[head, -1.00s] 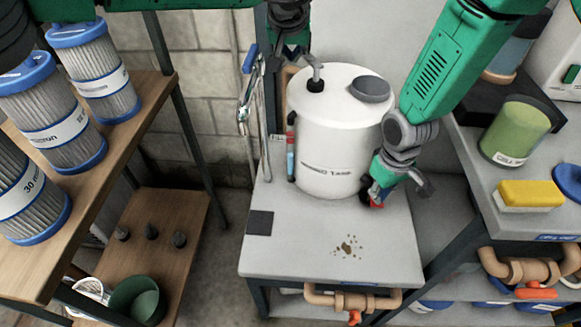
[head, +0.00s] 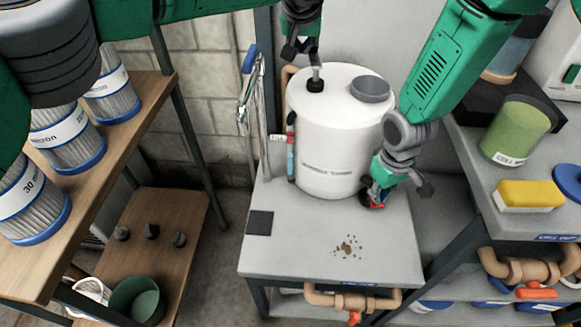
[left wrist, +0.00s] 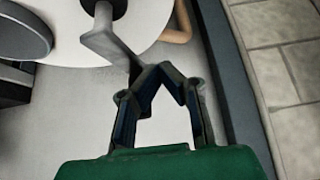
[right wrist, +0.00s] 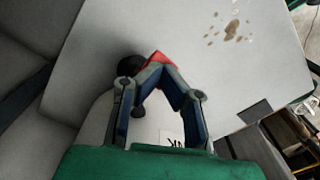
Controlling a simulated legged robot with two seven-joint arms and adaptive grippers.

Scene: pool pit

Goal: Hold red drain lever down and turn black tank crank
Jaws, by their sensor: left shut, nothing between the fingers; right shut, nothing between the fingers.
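The white tank (head: 335,145) stands on a grey bench. The black tank crank (head: 315,75) is on its top, with its grey arm pointing up. My left gripper (head: 300,48) is shut and empty at the crank's upper end. In the left wrist view the crank (left wrist: 104,38) lies just beyond the fingertips; I cannot tell whether they touch. The red drain lever (right wrist: 158,60) is low at the tank's right front. My right gripper (head: 374,196) is shut with its fingertips against or over the lever, which they partly hide.
A grey cap (head: 371,88) is on the tank top. Chrome tongs (head: 248,105) hang left of the tank. Filter cartridges (head: 65,135) fill the left shelf. A yellow sponge (head: 530,194) and green jar (head: 515,130) stand on the right counter.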

